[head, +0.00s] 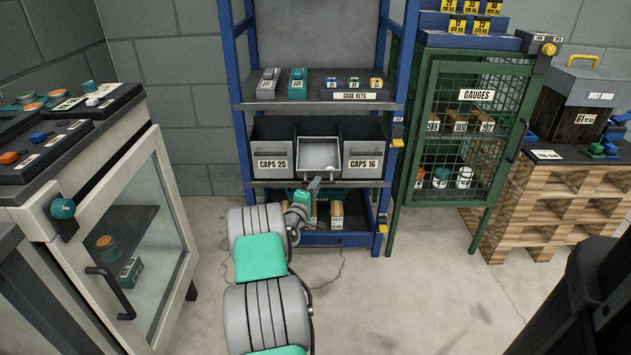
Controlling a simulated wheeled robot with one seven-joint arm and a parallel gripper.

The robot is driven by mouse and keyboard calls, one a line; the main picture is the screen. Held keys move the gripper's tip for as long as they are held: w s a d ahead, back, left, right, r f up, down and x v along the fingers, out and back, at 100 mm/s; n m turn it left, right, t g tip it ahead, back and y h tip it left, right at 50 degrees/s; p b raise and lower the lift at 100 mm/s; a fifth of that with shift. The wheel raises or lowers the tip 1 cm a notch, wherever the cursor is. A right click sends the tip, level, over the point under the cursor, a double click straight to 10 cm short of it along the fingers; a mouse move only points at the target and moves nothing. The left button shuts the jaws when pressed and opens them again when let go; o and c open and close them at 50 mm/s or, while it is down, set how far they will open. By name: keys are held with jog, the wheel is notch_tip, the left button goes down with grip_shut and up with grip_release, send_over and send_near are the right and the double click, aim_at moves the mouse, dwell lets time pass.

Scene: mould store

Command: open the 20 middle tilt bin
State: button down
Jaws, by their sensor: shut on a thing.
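Three grey tilt bins sit in a row on the middle shelf of a blue rack. The middle tilt bin (318,150) is tipped forward, and its pale inside shows from above. Its front label is out of sight. My gripper (317,182) is at the lower front edge of this bin, shut on it; the exact grip point is small and partly hidden. The left bin (272,148), marked CAPS 25, and the right bin (363,149), marked CAPS 16, stand upright and closed.
The blue rack (240,95) has a shelf with CAGE KEYS above and a low shelf with boxes below. A green mesh cage (433,80) stands right, beside a wooden pallet stack (560,200). A glass-door cabinet (185,215) stands left. Floor (400,300) is clear in front.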

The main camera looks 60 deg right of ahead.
jog(key=shift+s+a+f+b, duration=0.1)
jog(key=shift+a+f+b, duration=0.05)
jog(key=shift+f, duration=0.45)
jog(key=shift+s+a+f+b, duration=0.1)
jog(key=shift+f+b, duration=0.05)
jog(key=shift+f, duration=0.4)
jog(key=c, duration=1.7)
grip_release()
jog(key=shift+c, duration=0.2)
jog(key=shift+o, duration=1.4)
jog(key=shift+r, duration=0.1)
jog(key=shift+d+r, duration=0.1)
jog(key=shift+r, duration=0.05)
jog(key=shift+w+r, duration=0.1)
jog(key=shift+r, duration=0.1)
jog(key=a+p, duration=0.2)
jog(key=a, duration=0.5)
jog(key=shift+s+a+f, duration=0.25)
jog(key=shift+s+a, duration=0.05)
jog(key=shift+a, duration=0.05)
